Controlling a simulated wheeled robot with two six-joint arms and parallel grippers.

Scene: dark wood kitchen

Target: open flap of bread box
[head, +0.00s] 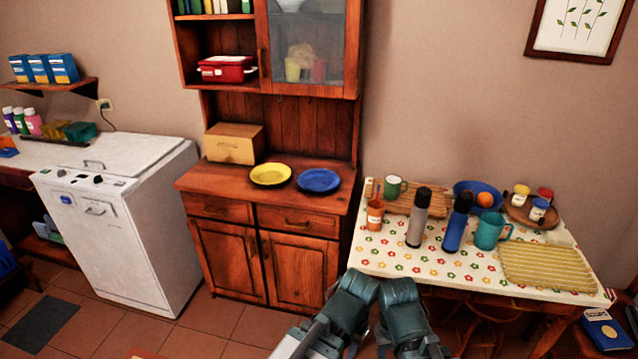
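The bread box (234,143) is a tan, wooden-looking box on the left of the brown cabinet's counter, against the back panel. Its front face carries dark lettering, and its flap looks shut. Teal and grey links of my two arms show at the bottom centre, in front of the cabinet and the table. They are well apart from the bread box. Neither gripper's fingers can be seen.
A yellow plate (270,174) and a blue plate (318,180) lie on the cabinet counter (222,181) right of the box. A white appliance (122,225) stands left. A table (379,260) with bottles, mugs and bowls stands right. Tiled floor is open before the cabinet.

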